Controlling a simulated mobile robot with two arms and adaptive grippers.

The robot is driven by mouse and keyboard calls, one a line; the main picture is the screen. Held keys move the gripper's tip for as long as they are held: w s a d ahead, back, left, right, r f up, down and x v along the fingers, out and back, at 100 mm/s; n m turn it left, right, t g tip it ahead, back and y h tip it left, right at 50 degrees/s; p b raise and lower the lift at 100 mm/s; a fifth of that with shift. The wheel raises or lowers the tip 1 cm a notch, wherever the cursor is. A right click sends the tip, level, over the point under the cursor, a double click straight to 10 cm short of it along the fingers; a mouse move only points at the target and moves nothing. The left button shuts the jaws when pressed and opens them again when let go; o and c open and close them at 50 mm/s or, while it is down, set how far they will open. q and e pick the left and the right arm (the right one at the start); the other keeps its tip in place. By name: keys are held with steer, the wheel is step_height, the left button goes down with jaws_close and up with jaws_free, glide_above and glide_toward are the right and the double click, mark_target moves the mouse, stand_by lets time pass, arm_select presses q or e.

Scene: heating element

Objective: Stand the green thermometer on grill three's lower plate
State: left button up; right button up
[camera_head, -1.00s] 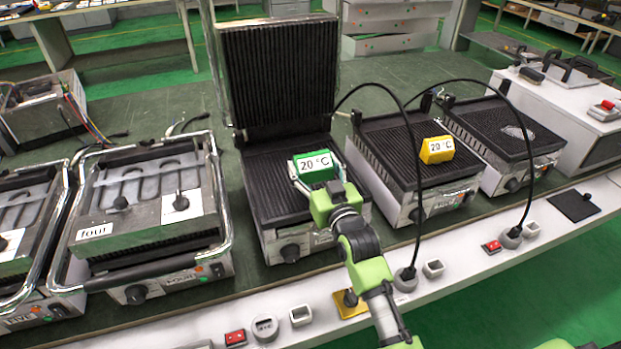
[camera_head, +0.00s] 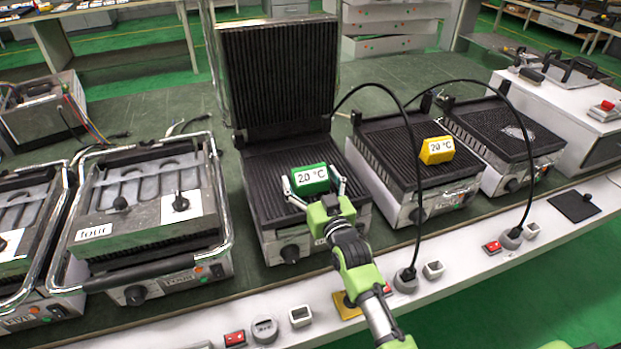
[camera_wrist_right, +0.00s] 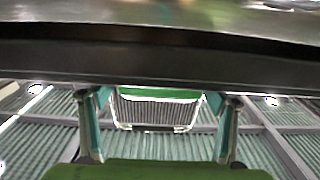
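The green thermometer (camera_head: 311,179) reads 20 °C and stands upright on the ribbed lower plate (camera_head: 268,203) of the grill with its lid raised. I cannot read a number on this grill. My right gripper (camera_head: 314,186) is open, with one finger on each side of the thermometer and a gap beside it. In the right wrist view, the spread fingers (camera_wrist_right: 160,108) flank the thermometer's green body (camera_wrist_right: 158,94), apart from it. My left gripper is not in view.
A yellow thermometer (camera_head: 437,150) sits on the grill to the right, and black cables arch over that side. The raised lid (camera_head: 277,75) stands behind the green thermometer. Grill four (camera_head: 150,215) is closed on the left.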

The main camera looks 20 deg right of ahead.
steer(key=shift+r, duration=0.25)
steer(key=s, duration=1.2)
steer(key=shift+d, duration=0.2)
